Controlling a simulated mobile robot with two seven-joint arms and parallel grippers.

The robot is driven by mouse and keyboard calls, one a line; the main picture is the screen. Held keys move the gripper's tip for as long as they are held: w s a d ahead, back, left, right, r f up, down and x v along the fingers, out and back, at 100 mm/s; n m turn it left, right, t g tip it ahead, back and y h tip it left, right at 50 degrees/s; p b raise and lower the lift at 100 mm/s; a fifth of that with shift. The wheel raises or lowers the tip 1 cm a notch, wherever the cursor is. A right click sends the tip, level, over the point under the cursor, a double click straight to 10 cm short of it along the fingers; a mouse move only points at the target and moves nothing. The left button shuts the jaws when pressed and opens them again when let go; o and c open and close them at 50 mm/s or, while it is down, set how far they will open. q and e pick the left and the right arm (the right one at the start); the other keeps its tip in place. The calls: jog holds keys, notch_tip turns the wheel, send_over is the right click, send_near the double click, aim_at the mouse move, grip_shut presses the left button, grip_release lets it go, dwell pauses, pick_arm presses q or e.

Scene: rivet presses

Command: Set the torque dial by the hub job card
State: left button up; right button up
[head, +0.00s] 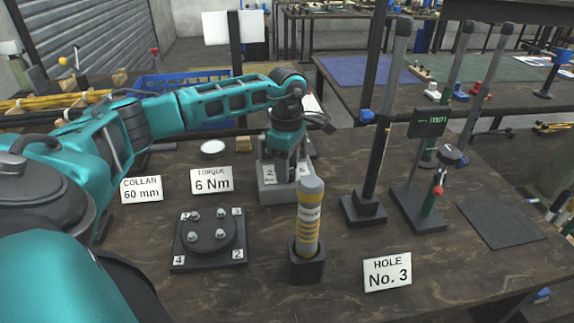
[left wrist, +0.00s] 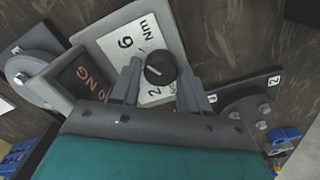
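The white job card reading "TORQUE 6 Nm" (head: 211,180) stands upright on the table. Right of it is a grey dial box (head: 285,190), partly hidden under my left gripper (head: 290,157), which points down at it. In the left wrist view, the black round torque dial (left wrist: 160,68) sits on a white scale plate (left wrist: 122,42) marked "6", "Nm" and "2". My left gripper (left wrist: 161,80) is open, with one finger on each side of the dial and small gaps visible. Beside the plate is a dark panel with red characters (left wrist: 88,80). The dial's exact setting is unclear. My right gripper is not in view.
Cards "COLLAR 60 mm" (head: 141,190) and "HOLE No. 3" (head: 387,273) stand nearby. A bolted hub plate (head: 208,240) and a striped tool (head: 309,215) in a black holder are in front. Tall lever presses (head: 375,150) stand right. A dark mat (head: 502,222) lies at far right.

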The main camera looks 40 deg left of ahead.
pick_arm(q)
jog(key=o, duration=0.4)
jog(key=shift+c, duration=0.2)
notch_tip(320, 180, up, 13)
jog(key=p, duration=0.1)
dwell(0.6)
